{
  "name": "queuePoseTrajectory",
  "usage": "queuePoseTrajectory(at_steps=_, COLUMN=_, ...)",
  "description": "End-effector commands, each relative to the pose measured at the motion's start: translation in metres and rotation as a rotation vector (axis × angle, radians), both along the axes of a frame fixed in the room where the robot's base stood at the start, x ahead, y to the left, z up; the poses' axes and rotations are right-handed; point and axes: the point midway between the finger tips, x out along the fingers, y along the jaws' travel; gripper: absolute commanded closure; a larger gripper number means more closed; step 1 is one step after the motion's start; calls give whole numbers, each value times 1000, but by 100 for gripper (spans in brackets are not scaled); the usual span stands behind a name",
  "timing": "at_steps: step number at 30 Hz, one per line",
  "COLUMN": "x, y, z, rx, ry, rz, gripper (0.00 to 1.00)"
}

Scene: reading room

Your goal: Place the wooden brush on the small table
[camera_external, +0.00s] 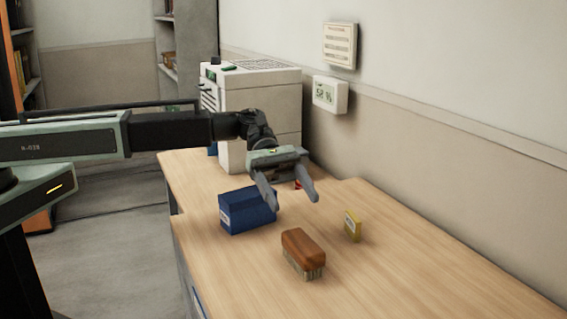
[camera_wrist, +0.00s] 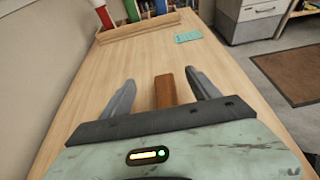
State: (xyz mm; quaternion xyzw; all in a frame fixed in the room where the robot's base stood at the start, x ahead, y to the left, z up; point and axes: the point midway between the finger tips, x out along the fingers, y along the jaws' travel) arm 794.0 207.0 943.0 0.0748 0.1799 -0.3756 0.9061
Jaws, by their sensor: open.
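The wooden brush (camera_external: 303,250) has a reddish-brown block and pale bristles. It stands bristles down on a long wooden desk (camera_external: 420,285). My gripper (camera_external: 293,201) is open and empty, above the desk and behind the brush in the external view. In the wrist view the brush (camera_wrist: 165,91) shows as a brown block between the fingers of my gripper (camera_wrist: 161,78), in line with the gap and apparently beyond it. No separate small table can be made out in either view.
A white machine (camera_external: 262,100) is behind. The wrist view shows a wooden tray (camera_wrist: 140,30) with upright books, a teal item (camera_wrist: 188,36) and a drawer cabinet (camera_wrist: 250,20).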

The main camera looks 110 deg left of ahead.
Motion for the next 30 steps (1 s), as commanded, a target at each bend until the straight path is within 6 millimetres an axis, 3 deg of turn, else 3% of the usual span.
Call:
queuePoseTrajectory(at_steps=10, x=9, y=-9, z=-2, rx=-1, ry=1, rz=0, gripper=29)
queuePoseTrajectory(at_steps=21, x=9, y=-9, z=-59, rx=-1, ry=1, rz=0, gripper=29)
queuePoseTrajectory(at_steps=30, x=9, y=-9, z=-68, rx=0, ry=1, rz=0, gripper=29)
